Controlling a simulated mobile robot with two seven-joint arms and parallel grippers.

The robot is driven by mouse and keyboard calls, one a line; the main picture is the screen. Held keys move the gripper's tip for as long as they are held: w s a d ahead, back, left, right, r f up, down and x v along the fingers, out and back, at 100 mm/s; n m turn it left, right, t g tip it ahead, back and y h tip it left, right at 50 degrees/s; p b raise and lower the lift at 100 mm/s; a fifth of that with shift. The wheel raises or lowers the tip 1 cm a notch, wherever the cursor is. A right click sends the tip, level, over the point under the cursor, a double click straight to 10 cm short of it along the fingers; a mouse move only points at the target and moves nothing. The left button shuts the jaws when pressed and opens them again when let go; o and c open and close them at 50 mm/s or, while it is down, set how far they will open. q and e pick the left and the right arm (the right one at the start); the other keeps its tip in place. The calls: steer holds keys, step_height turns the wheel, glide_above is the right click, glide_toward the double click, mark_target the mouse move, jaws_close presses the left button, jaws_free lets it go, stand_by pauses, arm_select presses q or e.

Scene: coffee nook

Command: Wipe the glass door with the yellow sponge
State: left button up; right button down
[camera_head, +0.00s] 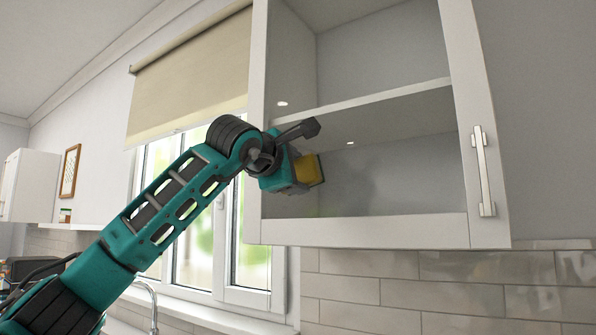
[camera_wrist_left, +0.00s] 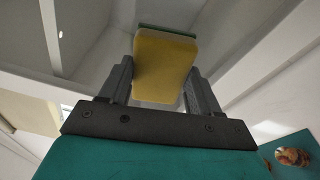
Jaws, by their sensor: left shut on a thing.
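The glass door (camera_head: 484,180) is the white-framed front of the wall cabinet, with a metal handle on its right side. Its pane shows the shelf inside. The yellow sponge (camera_head: 308,170) is at the lower left part of the pane; I cannot tell whether it touches the glass. My left gripper (camera_head: 296,175) is shut on the sponge. In the left wrist view, the sponge (camera_wrist_left: 163,68), yellow with a green layer at its far edge, sits between the two dark fingers (camera_wrist_left: 160,85). My right gripper is not in view.
A window (camera_head: 205,215) with a beige roller blind (camera_head: 190,80) is behind my left arm. Light tiles (camera_head: 400,295) cover the wall below the cabinet. A faucet (camera_head: 150,300) stands at the lower left. The space in front of the right part of the door is clear.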

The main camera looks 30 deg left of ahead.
arm_select(q)
steer(key=s, duration=0.2)
steer(key=s+b, duration=0.2)
steer(key=s, duration=0.1)
steer(key=shift+s+a, duration=0.3)
steer(key=shift+s, duration=0.05)
steer(key=shift+s+b, duration=0.1)
steer(key=shift+b, duration=0.2)
steer(key=s, duration=0.2)
steer(key=shift+s+a+b, duration=0.25)
steer(key=shift+s+b, duration=0.15)
steer(key=shift+a, duration=0.1)
